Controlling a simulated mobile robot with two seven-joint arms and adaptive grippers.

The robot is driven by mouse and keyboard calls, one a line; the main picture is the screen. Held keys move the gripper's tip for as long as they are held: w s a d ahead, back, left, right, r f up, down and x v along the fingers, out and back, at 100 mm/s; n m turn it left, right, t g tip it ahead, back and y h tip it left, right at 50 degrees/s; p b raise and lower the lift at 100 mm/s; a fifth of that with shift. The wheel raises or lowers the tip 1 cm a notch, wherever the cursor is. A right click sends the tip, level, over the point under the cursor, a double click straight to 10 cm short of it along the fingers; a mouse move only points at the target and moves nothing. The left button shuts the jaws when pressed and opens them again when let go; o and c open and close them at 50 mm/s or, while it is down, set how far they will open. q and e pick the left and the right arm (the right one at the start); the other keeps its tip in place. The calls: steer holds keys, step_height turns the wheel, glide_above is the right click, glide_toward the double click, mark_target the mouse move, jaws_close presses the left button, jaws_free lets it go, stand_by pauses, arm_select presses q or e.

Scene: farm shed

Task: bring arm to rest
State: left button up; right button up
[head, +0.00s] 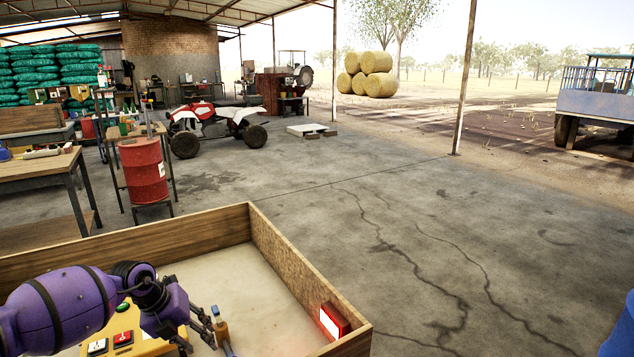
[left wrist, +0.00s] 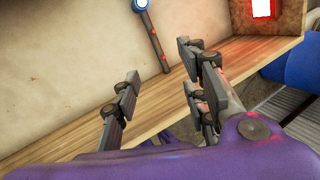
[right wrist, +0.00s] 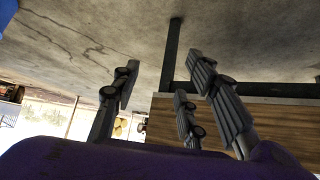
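My left arm reaches in from the left over a wooden-walled workbench (head: 257,293) in the head view. My left gripper (head: 200,328) is low over its pale top. The left wrist view shows its fingers (left wrist: 160,68) spread apart with nothing between them. My right gripper (right wrist: 163,70) shows in the right wrist view, its fingers spread and empty over the concrete floor, close to a wooden side panel (right wrist: 285,122).
A red box with a lit white panel (head: 335,320) sits at the bench's right wall.

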arm_select(q)
steer(key=s+d+r+n+t+h, duration=0.1)
steer(key=d+r+n+t+h, duration=0.3)
steer(key=d, duration=0.8)
steer(key=s+d+r+n+t+h, duration=0.1)
steer(key=d+r+t+h, duration=0.3)
steer(key=d, duration=0.8)
steer(key=s+a+f+n+t+y+p, duration=0.1)
steer(key=s+a+f+n+y, duration=0.3)
steer(key=s+f+n, duration=0.4)
steer(key=s+a+f+n+t+y+p, duration=0.1)
steer(key=s+a+f+n+t+y, duration=0.2)
steer(key=s+f+n, duration=0.5)
steer(key=s+a+f+n+g+y, duration=0.1)
steer(key=s+a+f+n+g, duration=0.1)
steer(key=s, duration=0.6)
steer(key=s+a+f+n+g+y, duration=0.1)
steer(key=s+a+f+n+g, duration=0.1)
steer(key=s, duration=0.6)
steer(key=s+a+f+n+g+y, duration=0.2)
steer(key=s+a+f+n, duration=0.2)
steer(key=s, duration=0.4)
steer(key=shift+s+f+n+p, duration=0.4)
steer(key=shift+f+n, duration=0.4)
steer(key=shift+n, duration=0.2)
arm_select(e)
steer(key=r, duration=0.1)
steer(key=w+a+r, duration=0.1)
steer(key=shift+w+r, duration=0.3)
steer(key=shift+r, duration=0.05)
